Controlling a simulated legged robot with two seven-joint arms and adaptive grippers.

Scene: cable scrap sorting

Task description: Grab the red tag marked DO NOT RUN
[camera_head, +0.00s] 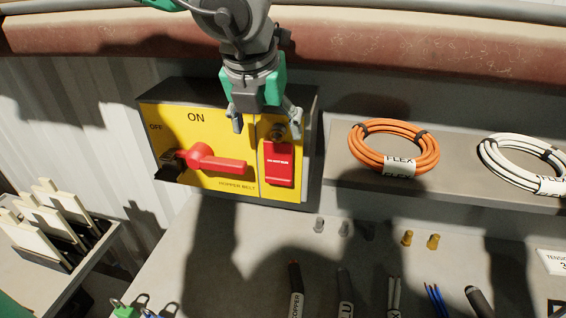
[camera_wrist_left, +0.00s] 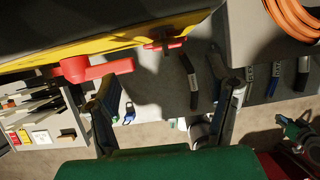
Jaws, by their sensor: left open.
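The red tag (camera_head: 279,163) with white lettering hangs on the right part of the yellow switch panel (camera_head: 222,183), below a small round metal fitting (camera_head: 278,132). Its lettering is too small to read surely. In the left wrist view the tag (camera_wrist_left: 165,43) shows nearly edge-on. My left gripper (camera_head: 264,122) is open and empty, in front of the panel's upper right, with its fingers above the tag. In the left wrist view the open left gripper (camera_wrist_left: 165,88) has the tag beyond and between its fingers. A dark and green mechanism (camera_wrist_left: 303,140) at lower right may be my right gripper.
A red rotary handle (camera_head: 210,160) juts from the panel left of the tag. An orange cable coil (camera_head: 393,150) and a white coil (camera_head: 525,165) lie on the shelf to the right. Several cable pieces and small caps are on the bench below. A rack (camera_head: 60,240) stands at left.

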